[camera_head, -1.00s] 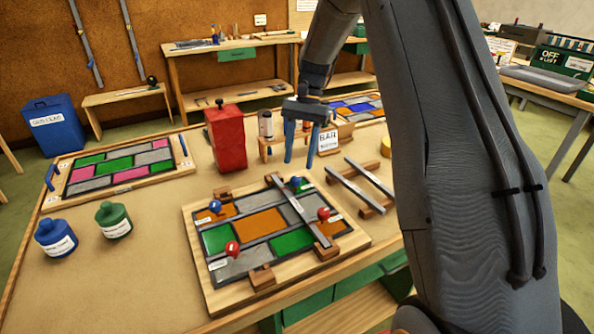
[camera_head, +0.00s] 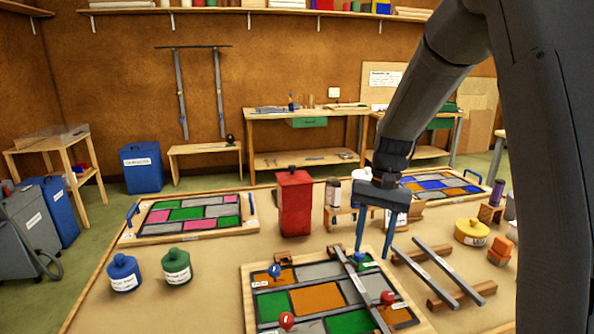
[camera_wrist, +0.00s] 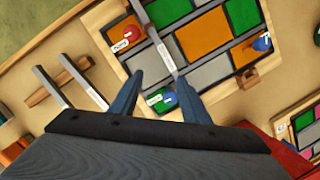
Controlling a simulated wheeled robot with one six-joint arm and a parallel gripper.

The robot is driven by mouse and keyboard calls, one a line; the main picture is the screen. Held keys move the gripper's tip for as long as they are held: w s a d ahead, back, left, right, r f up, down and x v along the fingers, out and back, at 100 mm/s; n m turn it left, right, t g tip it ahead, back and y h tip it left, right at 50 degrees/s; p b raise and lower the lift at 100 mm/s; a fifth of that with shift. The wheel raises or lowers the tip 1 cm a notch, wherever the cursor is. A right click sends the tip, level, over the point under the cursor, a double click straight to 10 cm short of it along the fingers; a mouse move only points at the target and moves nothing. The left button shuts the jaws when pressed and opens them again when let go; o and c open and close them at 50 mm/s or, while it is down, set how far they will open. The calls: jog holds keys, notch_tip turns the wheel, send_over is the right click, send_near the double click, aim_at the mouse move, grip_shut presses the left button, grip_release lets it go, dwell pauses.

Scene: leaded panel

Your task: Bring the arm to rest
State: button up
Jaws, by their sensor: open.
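My gripper (camera_head: 374,250) hangs from my arm over the far edge of the front leaded panel, its two blue fingers apart with nothing between them. The front panel (camera_head: 318,298) has orange, green and grey panes in a wooden frame, with red and blue knobs on it and a grey bar (camera_head: 358,285) lying across it. The panel's near part is cut off in the head view.
A red canister (camera_head: 294,205) stands close left of my gripper. Two grey bars (camera_head: 440,270) rest on wooden supports to the right. A pink-and-green panel (camera_head: 190,215), blue jar (camera_head: 123,274) and green jar (camera_head: 176,266) are on the left. A yellow tin (camera_head: 471,232) is at right.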

jog(key=s+f+n+t, duration=0.1)
jog(key=s, duration=0.5)
jog(key=s+a+f+n+t+h, duration=0.1)
jog(key=s+n, duration=0.1)
jog(key=s, duration=0.4)
jog(key=s+f+n, duration=0.1)
jog(key=s+n, duration=0.1)
jog(key=s, duration=0.3)
jog(key=shift+s+a+f+t, duration=0.15)
jog(key=shift+s+f+t, duration=0.05)
jog(key=shift+s+t, duration=0.2)
